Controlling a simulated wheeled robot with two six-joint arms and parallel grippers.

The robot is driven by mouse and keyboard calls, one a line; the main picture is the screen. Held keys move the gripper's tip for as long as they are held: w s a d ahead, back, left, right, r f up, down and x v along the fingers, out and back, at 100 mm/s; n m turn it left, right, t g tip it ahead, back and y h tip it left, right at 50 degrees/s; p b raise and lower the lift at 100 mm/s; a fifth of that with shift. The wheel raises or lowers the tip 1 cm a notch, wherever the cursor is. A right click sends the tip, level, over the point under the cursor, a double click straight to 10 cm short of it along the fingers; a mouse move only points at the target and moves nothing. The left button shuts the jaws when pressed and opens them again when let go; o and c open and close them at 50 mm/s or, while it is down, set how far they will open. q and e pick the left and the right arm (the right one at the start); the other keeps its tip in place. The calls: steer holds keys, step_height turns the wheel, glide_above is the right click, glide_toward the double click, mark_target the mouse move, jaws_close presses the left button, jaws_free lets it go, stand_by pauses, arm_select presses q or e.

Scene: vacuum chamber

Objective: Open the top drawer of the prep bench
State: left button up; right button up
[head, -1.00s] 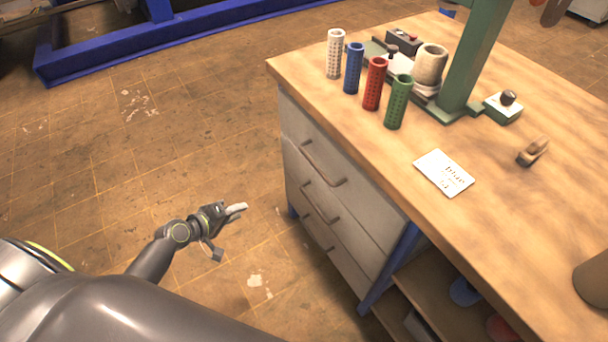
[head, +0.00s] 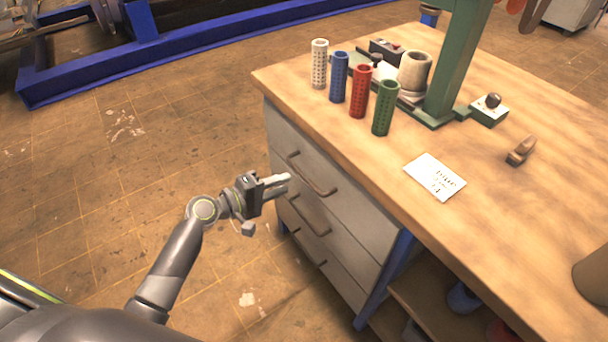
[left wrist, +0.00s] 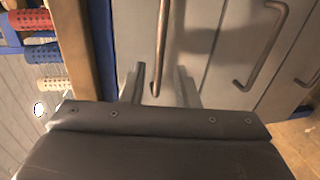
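The prep bench has a stack of grey drawers under its wooden top (head: 390,178). The top drawer (head: 345,200) looks shut, its front flush with the bench. Its bar handle (head: 312,178) also shows in the left wrist view (left wrist: 167,45). My left gripper (head: 284,184) is in front of the drawers, close to the top handle. In the left wrist view its two fingers (left wrist: 161,88) are apart, with the near end of the top handle appearing between them. I cannot tell whether they touch it. My right gripper is out of view.
Lower drawer handles (head: 310,216) sit just below. On the bench top stand white, blue, red and green (head: 385,108) perforated cylinders, a card (head: 435,177) and a green column (head: 462,60). A blue bench leg (head: 385,280) stands right of the drawers.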

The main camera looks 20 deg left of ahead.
mark_target(304, 175)
arm_select(q)
steer(key=x, duration=0.7)
steer(key=shift+w+d+f, duration=0.15)
steer(key=shift+w+d, duration=0.05)
steer(key=shift+w, duration=0.1)
steer(key=shift+c, duration=0.3)
jaws_close()
